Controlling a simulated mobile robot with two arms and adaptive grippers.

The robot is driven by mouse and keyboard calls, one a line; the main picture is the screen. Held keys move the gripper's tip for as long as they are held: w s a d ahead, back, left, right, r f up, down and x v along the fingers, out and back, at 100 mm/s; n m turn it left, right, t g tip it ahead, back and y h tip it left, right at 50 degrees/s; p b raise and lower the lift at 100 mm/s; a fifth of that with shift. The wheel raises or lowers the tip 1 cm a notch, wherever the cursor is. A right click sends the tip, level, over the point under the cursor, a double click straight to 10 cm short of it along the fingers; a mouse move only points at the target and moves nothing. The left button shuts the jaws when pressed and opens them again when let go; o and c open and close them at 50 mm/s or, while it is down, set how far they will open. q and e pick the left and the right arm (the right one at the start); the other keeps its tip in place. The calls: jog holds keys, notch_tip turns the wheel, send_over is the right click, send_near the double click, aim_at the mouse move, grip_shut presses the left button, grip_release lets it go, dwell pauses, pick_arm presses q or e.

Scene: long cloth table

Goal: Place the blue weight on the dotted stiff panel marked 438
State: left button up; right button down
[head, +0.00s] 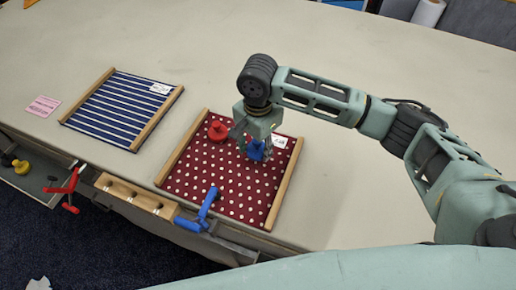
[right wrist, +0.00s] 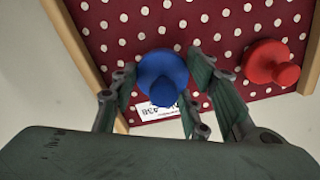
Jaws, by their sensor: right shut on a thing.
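The dark red panel with white dots (head: 230,190) lies on the table between two wooden side bars. Its white label reads 438 in the right wrist view (right wrist: 160,113). My right gripper (head: 257,154) is over the panel's upper right part, near the label, with its fingers shut on the blue weight (head: 255,149). In the right wrist view the blue weight (right wrist: 162,75) shows between the fingers, over the dotted cloth and partly over the label. I cannot tell whether its base touches the panel. My left gripper is not in view.
A red weight (head: 217,130) stands on the same panel, left of the blue one. A blue clamp (head: 199,214) sits at the table's front edge, and a red clamp (head: 68,188) farther left. A blue striped panel (head: 120,112) lies left.

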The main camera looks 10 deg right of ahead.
notch_tip(320, 180, down, 2)
jog(key=shift+f, duration=0.1)
jog(key=c, duration=1.5)
grip_release()
jog(key=shift+f, duration=0.1)
jog(key=o, duration=0.5)
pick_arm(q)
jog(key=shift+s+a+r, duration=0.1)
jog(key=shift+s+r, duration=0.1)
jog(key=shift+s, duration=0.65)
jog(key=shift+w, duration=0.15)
pick_arm(e)
jog(key=shift+r, duration=0.2)
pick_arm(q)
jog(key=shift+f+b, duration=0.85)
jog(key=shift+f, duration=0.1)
pick_arm(e)
notch_tip(320, 180, up, 12)
jog(key=shift+f, duration=0.1)
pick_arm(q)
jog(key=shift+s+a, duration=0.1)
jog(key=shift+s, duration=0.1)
pick_arm(e)
jog(key=shift+s+f, duration=0.1)
jog(key=shift+s, duration=0.05)
